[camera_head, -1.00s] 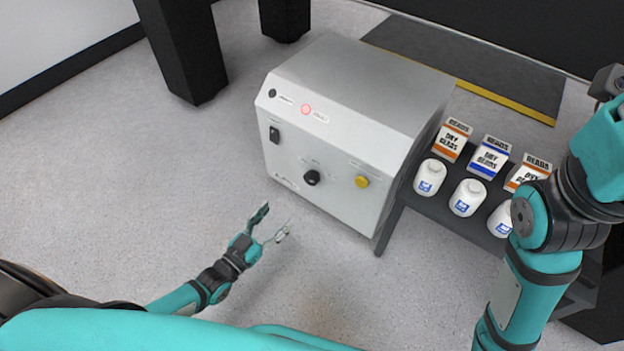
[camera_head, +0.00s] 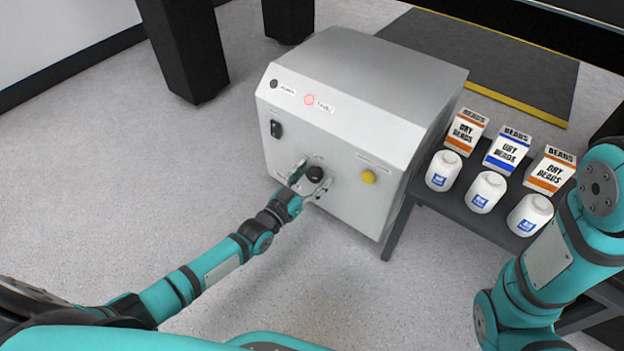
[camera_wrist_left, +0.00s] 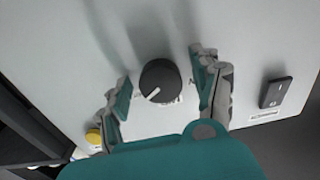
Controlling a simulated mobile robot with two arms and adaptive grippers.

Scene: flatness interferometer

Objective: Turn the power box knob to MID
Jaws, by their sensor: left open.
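The power box (camera_head: 355,120) is a grey metal cabinet with a sloped front panel. Its round black knob (camera_head: 315,174) sits low on the front; in the left wrist view the knob (camera_wrist_left: 160,81) shows a white pointer line toward the lower left of that picture. My left gripper (camera_head: 308,182) is at the front panel with its fingers around the knob. In the left wrist view the open fingers (camera_wrist_left: 162,90) stand on either side of the knob, with a gap on both sides. The printing around the knob is too small or hidden to read. My right gripper is out of view.
A yellow button (camera_head: 368,177) is right of the knob and a black rocker switch (camera_head: 276,129) is upper left. A red lamp (camera_head: 309,100) glows above. A dark shelf (camera_head: 448,205) at right carries several bead boxes and white bottles. The floor in front is clear.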

